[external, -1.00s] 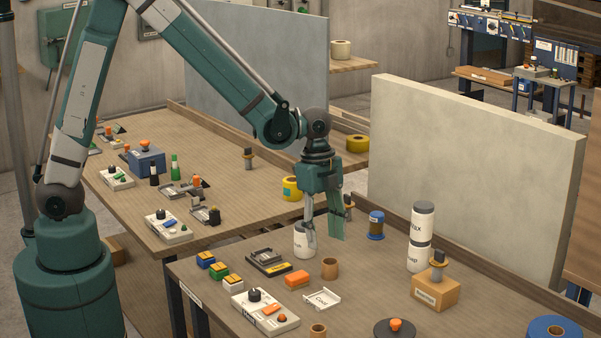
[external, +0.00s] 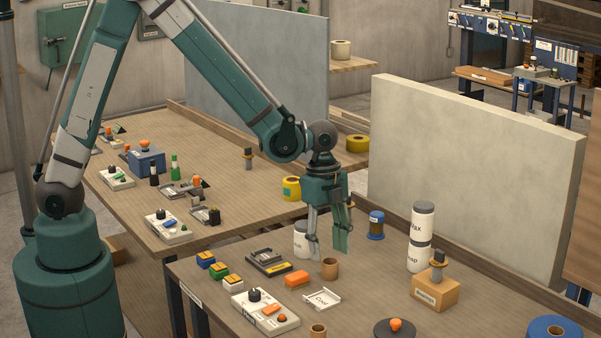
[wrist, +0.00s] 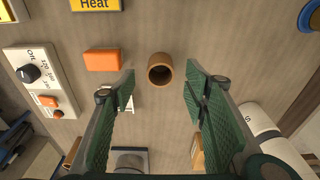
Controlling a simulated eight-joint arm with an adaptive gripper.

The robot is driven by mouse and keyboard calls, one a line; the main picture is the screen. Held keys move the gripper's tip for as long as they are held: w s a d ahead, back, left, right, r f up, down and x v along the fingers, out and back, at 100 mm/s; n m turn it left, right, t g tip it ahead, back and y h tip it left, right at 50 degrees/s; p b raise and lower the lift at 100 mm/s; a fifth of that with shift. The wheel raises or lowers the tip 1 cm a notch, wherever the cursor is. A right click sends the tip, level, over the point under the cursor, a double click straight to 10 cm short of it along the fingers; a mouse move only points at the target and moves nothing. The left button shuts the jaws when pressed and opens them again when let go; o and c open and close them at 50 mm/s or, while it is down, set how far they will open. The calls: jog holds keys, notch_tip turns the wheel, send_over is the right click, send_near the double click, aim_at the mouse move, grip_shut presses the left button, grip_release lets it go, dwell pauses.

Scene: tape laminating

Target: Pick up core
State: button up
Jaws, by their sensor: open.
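A brown hollow core (external: 330,268) stands upright on the near table. The wrist view shows this core (wrist: 160,69) from above, lying between my open fingers and beyond their tips. My gripper (external: 329,254) is open and points down, just above the core in the external view. In the wrist view my gripper (wrist: 160,85) has its two green fingers wide apart with nothing between them. A second, similar brown core (external: 318,331) stands at the table's front edge, partly cut off by the frame.
An orange block (external: 297,279) and a white "Cool" tray (external: 322,299) lie close to the core. A white canister (external: 301,240) stands behind it. A control box (external: 265,313) is at front left.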

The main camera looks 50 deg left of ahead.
aim_at(330, 261)
jog(key=shift+f, duration=0.25)
jog(key=shift+d+f, duration=0.25)
jog(key=shift+f, duration=1)
jog(key=shift+d+f, duration=0.2)
jog(key=shift+f, duration=1.05)
jog(key=shift+c, duration=0.3)
jog(key=c, duration=0.7)
